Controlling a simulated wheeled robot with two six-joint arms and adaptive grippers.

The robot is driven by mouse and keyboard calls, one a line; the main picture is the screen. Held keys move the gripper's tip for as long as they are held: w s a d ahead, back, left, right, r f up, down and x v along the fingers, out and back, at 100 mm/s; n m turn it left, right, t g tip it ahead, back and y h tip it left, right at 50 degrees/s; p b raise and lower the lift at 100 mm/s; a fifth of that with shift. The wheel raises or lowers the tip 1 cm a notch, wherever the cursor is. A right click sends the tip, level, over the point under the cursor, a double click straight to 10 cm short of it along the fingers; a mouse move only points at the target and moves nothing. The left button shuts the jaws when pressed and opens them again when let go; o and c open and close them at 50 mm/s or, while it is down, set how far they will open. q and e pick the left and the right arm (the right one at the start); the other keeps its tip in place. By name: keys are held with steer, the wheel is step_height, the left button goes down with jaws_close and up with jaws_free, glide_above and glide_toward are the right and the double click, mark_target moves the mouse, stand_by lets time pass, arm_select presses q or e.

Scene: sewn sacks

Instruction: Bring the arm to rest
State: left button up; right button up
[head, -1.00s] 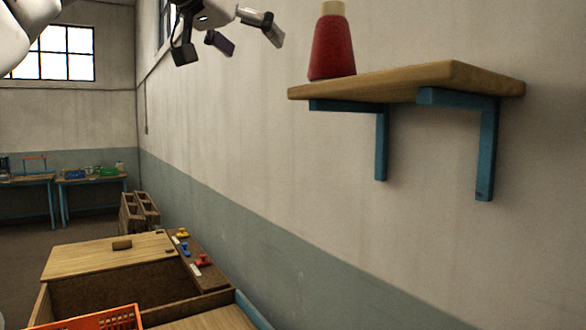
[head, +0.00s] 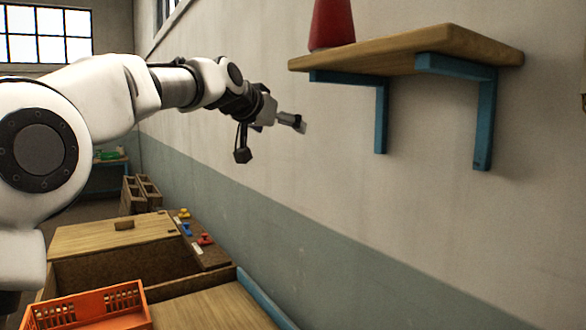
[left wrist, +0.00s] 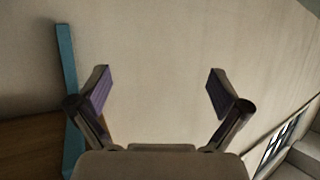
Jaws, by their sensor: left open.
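My left arm (head: 150,85) reaches in from the left in the head view. Its gripper (head: 270,138) is open and empty, in front of the bare wall, left of and lower than the wooden shelf (head: 430,48). In the left wrist view the gripper (left wrist: 160,88) shows two spread fingers with dark purple pads and only pale wall between them. My right gripper is not in view.
A red cone-shaped object (head: 332,25), its top cut off, stands on the shelf, which has blue brackets (head: 381,115). Below are a wooden bench (head: 100,236) with an open compartment and an orange crate (head: 138,318). The wall below the shelf is clear.

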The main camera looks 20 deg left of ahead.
arm_select(q)
steer(key=w+d+f, duration=0.1)
steer(key=w+f, duration=0.3)
steer(key=f, duration=0.5)
steer(key=shift+w+d+n+y, duration=0.25)
steer(key=shift+w+n+y, duration=0.05)
steer(key=shift+n, duration=0.1)
